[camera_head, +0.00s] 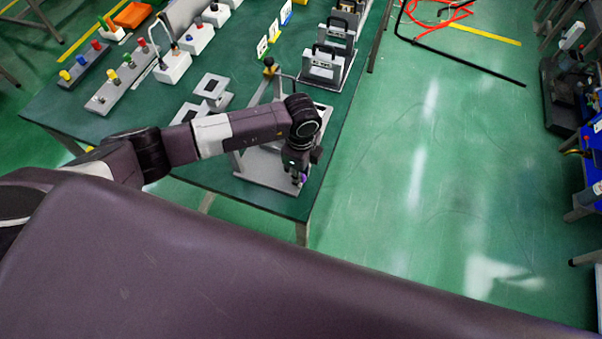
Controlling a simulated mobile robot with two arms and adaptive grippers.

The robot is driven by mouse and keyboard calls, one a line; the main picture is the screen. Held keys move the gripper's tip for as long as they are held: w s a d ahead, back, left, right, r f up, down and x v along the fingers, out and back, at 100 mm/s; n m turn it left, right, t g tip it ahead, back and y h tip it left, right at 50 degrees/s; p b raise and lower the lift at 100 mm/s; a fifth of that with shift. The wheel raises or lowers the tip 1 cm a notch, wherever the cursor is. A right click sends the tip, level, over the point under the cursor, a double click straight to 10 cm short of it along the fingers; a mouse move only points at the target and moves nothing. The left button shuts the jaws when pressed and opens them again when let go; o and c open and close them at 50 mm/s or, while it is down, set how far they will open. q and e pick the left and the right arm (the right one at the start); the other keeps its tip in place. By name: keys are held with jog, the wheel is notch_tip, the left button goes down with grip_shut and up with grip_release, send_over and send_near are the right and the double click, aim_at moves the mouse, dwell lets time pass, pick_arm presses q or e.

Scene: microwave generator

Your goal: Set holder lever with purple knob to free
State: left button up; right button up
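The holder (262,168) is a grey metal fixture with a flat base plate and an upright frame, near the front right corner of the green table (268,197). A small patch of the purple knob (303,177) shows right below my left gripper (297,176). My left arm reaches in from the left and the gripper points down at the knob. The fingers are small and dark here, and I cannot tell whether they are shut on the knob or only around it. The lever is mostly hidden behind my gripper. My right gripper is out of view.
Grey fixtures with black handles (323,65) stand farther back along the table's right edge. Boxes with coloured knobs (118,84) and an orange tray (132,15) are at the back left.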

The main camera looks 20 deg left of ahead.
aim_at(285, 185)
pick_arm(q)
grip_shut()
jog(key=m, duration=0.1)
jog(key=s+a+m+b, duration=0.1)
jog(key=m, duration=0.1)
jog(key=m+b, duration=0.1)
jog(key=m, duration=0.1)
jog(key=shift+s+a, duration=0.25)
jog(key=shift+s, duration=0.15)
jog(key=m, duration=0.1)
jog(key=a+m+b, duration=0.1)
jog(key=m+b, duration=0.1)
jog(key=m, duration=0.1)
jog(key=shift+s+a, duration=0.25)
jog(key=shift+s, duration=0.15)
jog(key=shift+a+m+b, duration=0.3)
jog(key=shift+m+b, duration=0.1)
jog(key=shift+m, duration=0.4)
jog(key=shift+r, duration=0.1)
jog(key=o, duration=0.7)
grip_release()
jog(key=shift+s, duration=0.15)
jog(key=shift+o, duration=0.2)
